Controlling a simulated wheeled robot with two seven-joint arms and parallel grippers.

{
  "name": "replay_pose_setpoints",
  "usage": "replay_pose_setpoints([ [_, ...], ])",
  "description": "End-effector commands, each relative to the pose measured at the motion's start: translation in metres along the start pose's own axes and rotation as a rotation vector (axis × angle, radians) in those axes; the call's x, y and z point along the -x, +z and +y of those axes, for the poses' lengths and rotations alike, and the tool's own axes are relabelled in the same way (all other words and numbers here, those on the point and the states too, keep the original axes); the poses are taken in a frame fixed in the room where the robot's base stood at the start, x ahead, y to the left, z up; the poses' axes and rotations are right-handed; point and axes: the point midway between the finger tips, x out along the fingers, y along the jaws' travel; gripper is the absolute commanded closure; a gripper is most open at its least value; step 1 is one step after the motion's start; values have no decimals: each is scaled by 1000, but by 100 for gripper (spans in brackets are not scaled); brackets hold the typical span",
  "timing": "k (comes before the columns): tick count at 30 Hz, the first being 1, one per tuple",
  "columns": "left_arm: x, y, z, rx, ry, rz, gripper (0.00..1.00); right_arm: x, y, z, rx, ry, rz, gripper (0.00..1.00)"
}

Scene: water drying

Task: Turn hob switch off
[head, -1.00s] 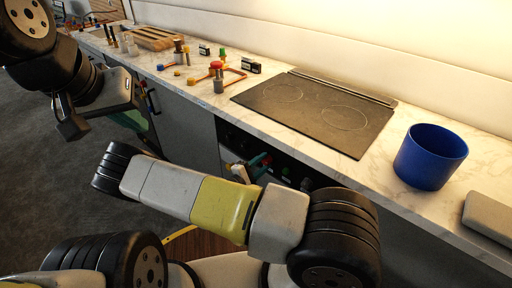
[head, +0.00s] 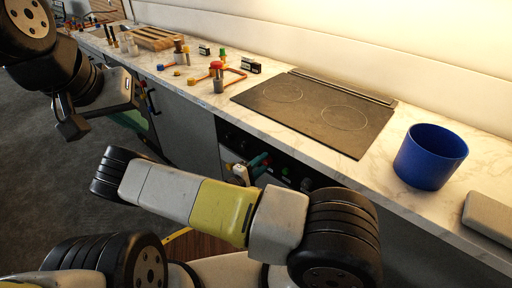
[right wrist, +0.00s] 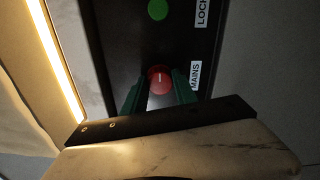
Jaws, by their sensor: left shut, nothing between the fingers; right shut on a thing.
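A red round switch (right wrist: 160,79) sits on a black panel beside a label reading MAINS (right wrist: 195,75) in the right wrist view. My right gripper (right wrist: 159,92) has its two green fingers closed on either side of this switch. In the head view, my right gripper (head: 257,161) is at the dark front panel below the hob (head: 318,112), partly hidden by my arm. The black hob lies flat in the worktop. My left gripper (head: 72,128) is shut and empty at the far left, in front of the counter.
A green button (right wrist: 157,10) with a label reading LOCK sits further along the panel. A blue pot (head: 430,158) stands on the worktop right of the hob. Small coloured parts and a wooden board (head: 155,38) lie to the left. The hob top is clear.

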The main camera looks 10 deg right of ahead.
Motion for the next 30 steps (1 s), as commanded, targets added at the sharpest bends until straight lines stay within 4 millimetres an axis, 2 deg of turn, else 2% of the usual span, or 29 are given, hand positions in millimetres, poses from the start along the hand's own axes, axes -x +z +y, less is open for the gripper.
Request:
replay_pose_setpoints([
  [1,0,0,0,0,0,0,100,1,0,-2,-1,-4,1,62],
  [4,0,0,0,0,0,0,100,1,0,-1,-1,-3,1,45],
  [14,0,0,0,0,0,0,100,2,0,0,0,-2,1,45],
  [17,0,0,0,0,0,0,100,11,-1,0,0,-2,2,45],
  [27,0,0,0,0,0,0,100,66,-1,-1,-2,-3,3,45],
  [30,0,0,0,0,0,0,100,75,-1,0,-1,-2,2,45],
])
